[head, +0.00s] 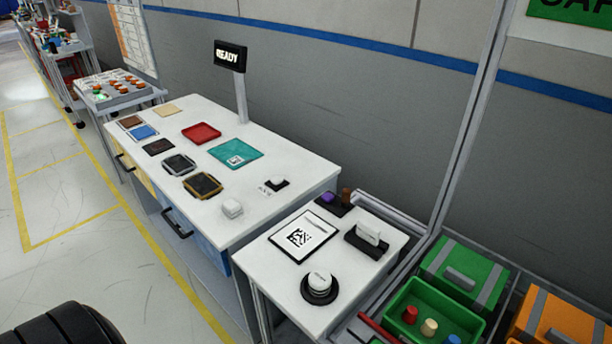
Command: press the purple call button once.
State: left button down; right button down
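The purple call button (328,197) is a small purple piece on a dark base at the back edge of the small white side table (262,262). A brown upright piece (346,195) stands just right of it. From this distance I cannot tell whether the button is up or pressed in. Neither of my grippers shows in the head view, and nothing is seen touching the button.
The side table also bears a code card (313,227), a white handle on a black base (367,238) and a round white-topped knob (319,284). Left is a longer workbench (285,157) with trays and a READY sign (230,56). Green (464,270) and orange (560,322) boxes stand right.

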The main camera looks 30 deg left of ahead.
aim_at(326, 197)
jog(key=i+j, duration=0.1)
jog(key=j, duration=1.65)
